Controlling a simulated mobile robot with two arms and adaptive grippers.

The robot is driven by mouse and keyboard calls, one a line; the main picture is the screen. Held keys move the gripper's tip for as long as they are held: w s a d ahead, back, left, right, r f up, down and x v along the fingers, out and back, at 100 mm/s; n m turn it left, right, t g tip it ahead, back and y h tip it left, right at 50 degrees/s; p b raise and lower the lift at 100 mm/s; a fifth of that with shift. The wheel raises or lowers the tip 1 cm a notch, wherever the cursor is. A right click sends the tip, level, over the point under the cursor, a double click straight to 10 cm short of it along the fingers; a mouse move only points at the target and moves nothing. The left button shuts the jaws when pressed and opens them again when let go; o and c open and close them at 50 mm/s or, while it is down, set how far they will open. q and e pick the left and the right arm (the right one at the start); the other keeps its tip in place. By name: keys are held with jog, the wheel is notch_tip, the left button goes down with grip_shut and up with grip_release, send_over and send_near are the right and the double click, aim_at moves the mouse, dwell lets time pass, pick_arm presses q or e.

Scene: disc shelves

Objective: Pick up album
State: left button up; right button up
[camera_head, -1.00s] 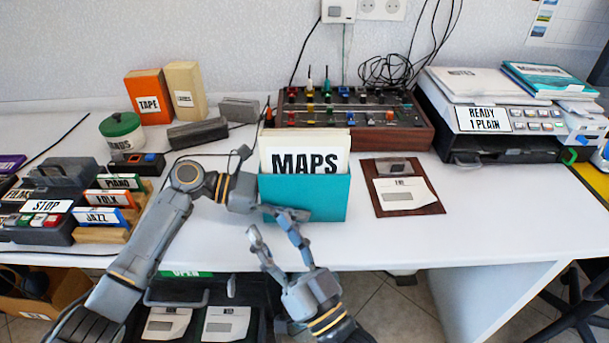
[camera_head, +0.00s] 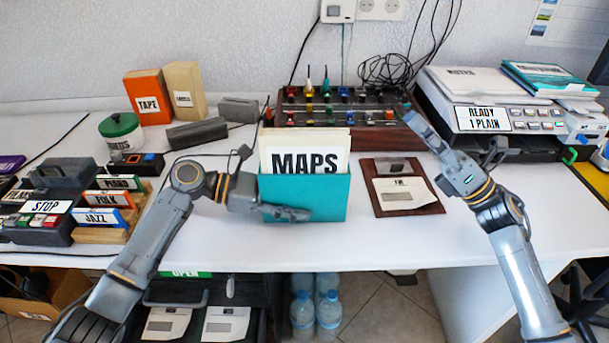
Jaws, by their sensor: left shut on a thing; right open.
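Nothing in view is labelled album. Upright cases marked PIANO (camera_head: 119,182), FOLK (camera_head: 107,200) and JAZZ (camera_head: 103,216) stand in a wooden rack on the left of the table. My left gripper (camera_head: 285,214) is at the lower left of the teal MAPS box (camera_head: 322,192), one finger lying across its front. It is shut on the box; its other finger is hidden. The box stands upright with cream sheets (camera_head: 305,148) in it. My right gripper (camera_head: 452,130) is open and empty, right of the box, over the table before the grey printer.
A mixer (camera_head: 345,117) stands behind the box. Orange (camera_head: 148,97) and cream (camera_head: 186,90) boxes stand back left. The front right table (camera_head: 410,240) is clear.

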aim_at(304, 144)
jog(key=a+f+n+g+h, duration=0.1)
jog(key=a+n+g, duration=0.3)
jog(key=a, duration=0.2)
jog(key=a+f+n+g+h, duration=0.1)
jog(key=a+n+g, duration=0.3)
jog(key=a, duration=0.3)
jog(key=a+f+n+g+h, duration=0.1)
jog(key=a+n+g, duration=0.2)
jog(key=a, duration=0.4)
jog(key=shift+f+n+g+h, duration=0.1)
jog(key=shift+n+g+h, duration=0.25)
jog(key=shift+g, duration=0.45)
grip_shut()
